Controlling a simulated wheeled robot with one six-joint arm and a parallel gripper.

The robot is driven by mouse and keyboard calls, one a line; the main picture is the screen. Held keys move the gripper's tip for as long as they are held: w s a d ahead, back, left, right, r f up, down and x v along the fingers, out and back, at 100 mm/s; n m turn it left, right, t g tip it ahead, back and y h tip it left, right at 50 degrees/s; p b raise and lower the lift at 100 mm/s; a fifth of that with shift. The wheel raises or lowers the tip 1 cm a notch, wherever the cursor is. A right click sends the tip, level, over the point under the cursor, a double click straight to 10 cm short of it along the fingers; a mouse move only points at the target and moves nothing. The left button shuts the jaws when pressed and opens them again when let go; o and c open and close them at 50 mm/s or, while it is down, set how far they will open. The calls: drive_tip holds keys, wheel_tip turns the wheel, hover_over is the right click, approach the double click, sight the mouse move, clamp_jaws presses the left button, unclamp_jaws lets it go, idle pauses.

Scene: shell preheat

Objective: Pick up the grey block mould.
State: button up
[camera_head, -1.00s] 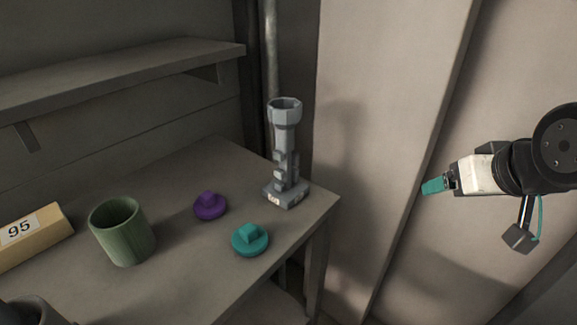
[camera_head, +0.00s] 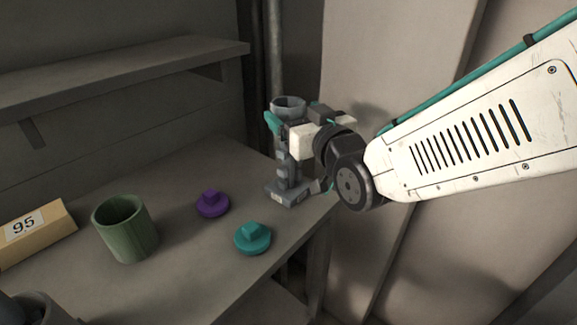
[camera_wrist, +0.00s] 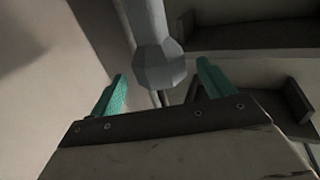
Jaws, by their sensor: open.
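The grey block mould (camera_head: 287,170) stands upright at the far right corner of the worktop, a tall stepped piece with a cup-shaped top and a square foot. My gripper (camera_head: 284,123) is at its upper part, just below the cup, with one teal finger showing on the left; the other finger is mostly hidden. In the wrist view the mould's faceted grey end (camera_wrist: 158,65) shows between the two teal fingers of my gripper (camera_wrist: 160,80). The fingers are open, with visible gaps on both sides. My wrist hides part of the mould's right side.
A purple knobbed disc (camera_head: 212,205) and a teal knobbed disc (camera_head: 252,239) lie left of and in front of the mould. A green cup (camera_head: 125,230) and a box marked 95 (camera_head: 35,235) are further left. A shelf (camera_head: 130,70) hangs above; a wall panel is on the right.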

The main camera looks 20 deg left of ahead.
drive_tip(key=x, duration=0.3)
drive_tip(key=shift+w+a, duration=0.3)
drive_tip(key=c, duration=1.8)
drive_tip(key=shift+o, duration=0.2)
